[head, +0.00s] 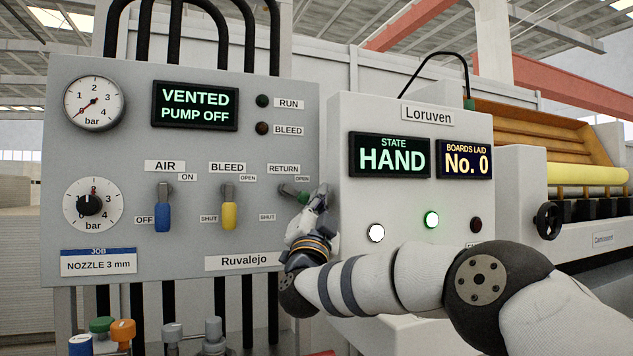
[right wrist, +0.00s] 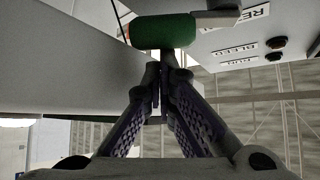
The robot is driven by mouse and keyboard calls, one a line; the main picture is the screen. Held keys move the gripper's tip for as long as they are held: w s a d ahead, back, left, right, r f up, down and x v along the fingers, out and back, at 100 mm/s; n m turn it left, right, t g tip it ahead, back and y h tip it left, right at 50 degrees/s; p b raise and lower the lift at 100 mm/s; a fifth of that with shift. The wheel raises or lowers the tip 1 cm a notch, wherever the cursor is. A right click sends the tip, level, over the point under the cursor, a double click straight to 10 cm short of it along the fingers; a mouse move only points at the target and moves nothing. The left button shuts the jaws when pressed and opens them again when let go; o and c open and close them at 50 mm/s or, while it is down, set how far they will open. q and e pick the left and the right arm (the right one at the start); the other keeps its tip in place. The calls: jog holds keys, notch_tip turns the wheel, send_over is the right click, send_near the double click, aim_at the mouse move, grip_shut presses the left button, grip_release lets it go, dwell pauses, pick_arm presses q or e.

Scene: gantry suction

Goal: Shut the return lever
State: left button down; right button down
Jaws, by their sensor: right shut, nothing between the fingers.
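The return lever (head: 287,188) is on the grey Ruvalejo panel, below the RETURN label. Its handle points right, beside the OPEN label, and is partly hidden by my right gripper (head: 317,196). In the right wrist view the lever's thick green handle (right wrist: 163,32) lies across the top. My right gripper (right wrist: 161,76) is shut and empty, with its fingertips close under the handle; I cannot tell whether they touch. The SHUT label (head: 267,217) is below and left of the lever pivot. My left gripper is out of view.
The yellow bleed lever (head: 229,215) and blue air lever (head: 163,217) hang down to the left. The white Loruven cabinet (head: 350,205) stands close on the right of my gripper. The display (head: 195,105) reads VENTED, PUMP OFF. Coloured knobs (head: 122,331) stand below the panel.

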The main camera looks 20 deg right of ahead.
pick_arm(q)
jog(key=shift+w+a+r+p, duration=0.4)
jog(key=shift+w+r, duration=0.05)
pick_arm(e)
jog(key=a+f+m+g, duration=0.1)
jog(key=m+g, duration=0.2)
jog(key=a+f+m+g, duration=0.1)
jog(key=m+g, duration=0.1)
jog(key=m, duration=0.2)
jog(key=a+f+m+g, duration=0.1)
jog(key=m+g, duration=0.2)
jog(key=m, duration=0.1)
jog(key=shift+a+f+g+h, duration=0.3)
jog(key=shift+a+f+h, duration=0.05)
jog(key=shift+f+h, duration=0.05)
jog(key=shift+a, duration=0.1)
